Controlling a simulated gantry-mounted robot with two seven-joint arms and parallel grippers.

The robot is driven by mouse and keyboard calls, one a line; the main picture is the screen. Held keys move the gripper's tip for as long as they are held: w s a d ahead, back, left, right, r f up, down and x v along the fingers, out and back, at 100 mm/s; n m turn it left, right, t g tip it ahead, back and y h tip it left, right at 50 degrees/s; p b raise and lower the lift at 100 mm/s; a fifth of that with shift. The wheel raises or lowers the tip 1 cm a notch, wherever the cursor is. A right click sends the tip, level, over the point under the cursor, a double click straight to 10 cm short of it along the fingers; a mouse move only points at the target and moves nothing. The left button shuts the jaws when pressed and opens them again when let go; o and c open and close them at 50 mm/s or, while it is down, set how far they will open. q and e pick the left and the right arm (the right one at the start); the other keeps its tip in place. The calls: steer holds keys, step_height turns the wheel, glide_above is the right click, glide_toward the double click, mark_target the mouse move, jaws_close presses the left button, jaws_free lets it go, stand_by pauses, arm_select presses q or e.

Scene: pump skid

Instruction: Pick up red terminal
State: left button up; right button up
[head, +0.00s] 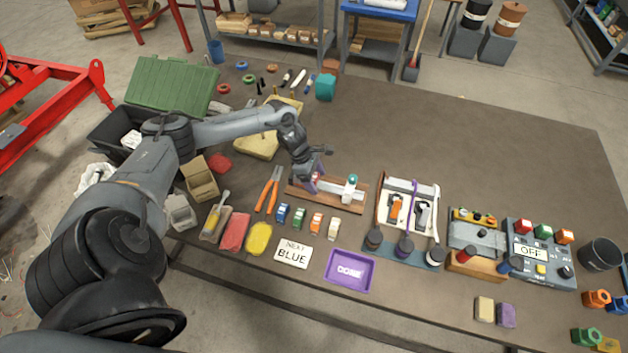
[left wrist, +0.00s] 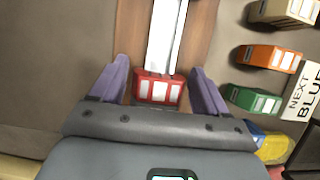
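The red terminal (left wrist: 158,88) is a small block with white marked faces, seated at the near end of a pale rail (left wrist: 163,35) on a wooden board (left wrist: 200,30). My left gripper (left wrist: 162,92) is open, with its purple fingers on either side of the red terminal. Narrow gaps show between the block and both fingers. In the head view my left gripper (head: 312,184) is down at the left end of the board and mostly hides the terminal. My right gripper is in neither view.
Blue (head: 283,212), green (head: 299,217), orange (head: 317,222) and white (head: 334,228) terminals stand in front of the board. A card reading BLUE (head: 293,253) and a purple DONE tray (head: 349,271) lie nearer. Orange-handled pliers (head: 269,190) lie left of the board.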

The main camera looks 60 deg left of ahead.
arm_select(q)
steer(key=c, duration=0.8)
steer(key=shift+r, duration=0.1)
